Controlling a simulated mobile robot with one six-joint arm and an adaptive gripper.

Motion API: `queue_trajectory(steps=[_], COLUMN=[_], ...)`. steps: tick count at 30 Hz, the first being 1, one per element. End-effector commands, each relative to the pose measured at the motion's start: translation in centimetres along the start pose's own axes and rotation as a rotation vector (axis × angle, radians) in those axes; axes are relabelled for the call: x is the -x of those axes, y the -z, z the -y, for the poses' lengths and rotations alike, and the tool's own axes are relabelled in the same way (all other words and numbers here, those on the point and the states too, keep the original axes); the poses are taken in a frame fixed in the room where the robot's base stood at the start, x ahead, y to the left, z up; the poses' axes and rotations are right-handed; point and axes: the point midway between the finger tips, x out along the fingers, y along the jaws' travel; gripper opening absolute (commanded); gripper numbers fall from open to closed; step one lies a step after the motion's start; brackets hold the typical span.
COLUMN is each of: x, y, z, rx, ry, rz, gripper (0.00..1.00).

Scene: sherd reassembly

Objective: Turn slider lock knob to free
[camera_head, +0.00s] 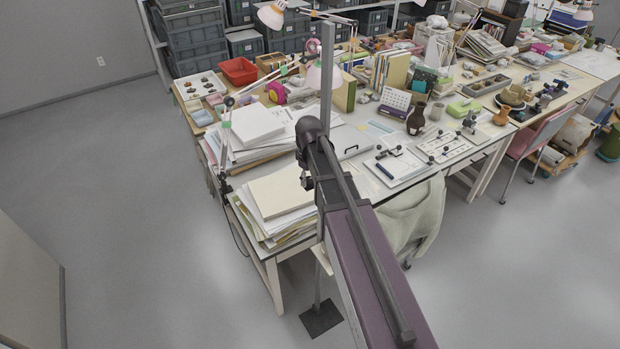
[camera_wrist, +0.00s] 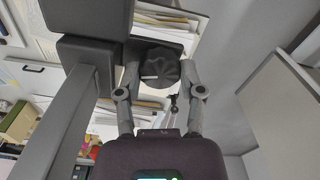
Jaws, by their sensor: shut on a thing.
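In the wrist view, the slider lock knob (camera_wrist: 160,82) is dark and round with scalloped sides and a short white mark lying roughly level in the picture. It sits beside a dark slider block (camera_wrist: 90,65) on a grey post (camera_wrist: 66,125). My gripper (camera_wrist: 160,76) has one finger on each side of the knob, closed on it. In the head view, the grey post (camera_head: 327,68) stands upright at the desk's front edge. My arm covers its middle, and I cannot make out the knob or fingertips clearly there.
Paper stacks (camera_head: 280,192) lie on the desk just left of the post. A chair with a pale cloth (camera_head: 415,215) stands to its right. The post's dark base plate (camera_head: 321,318) rests on the floor. Open floor (camera_head: 160,240) lies left and in front.

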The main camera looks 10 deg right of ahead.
Motion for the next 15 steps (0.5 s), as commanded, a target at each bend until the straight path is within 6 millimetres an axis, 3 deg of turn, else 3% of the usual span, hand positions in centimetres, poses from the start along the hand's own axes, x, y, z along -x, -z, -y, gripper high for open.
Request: queue_trajectory(steps=[15], x=[0.01], y=[-0.09], z=[-0.24], rx=[0.103], ry=[-0.005], rz=[0.002], gripper=[0.02])
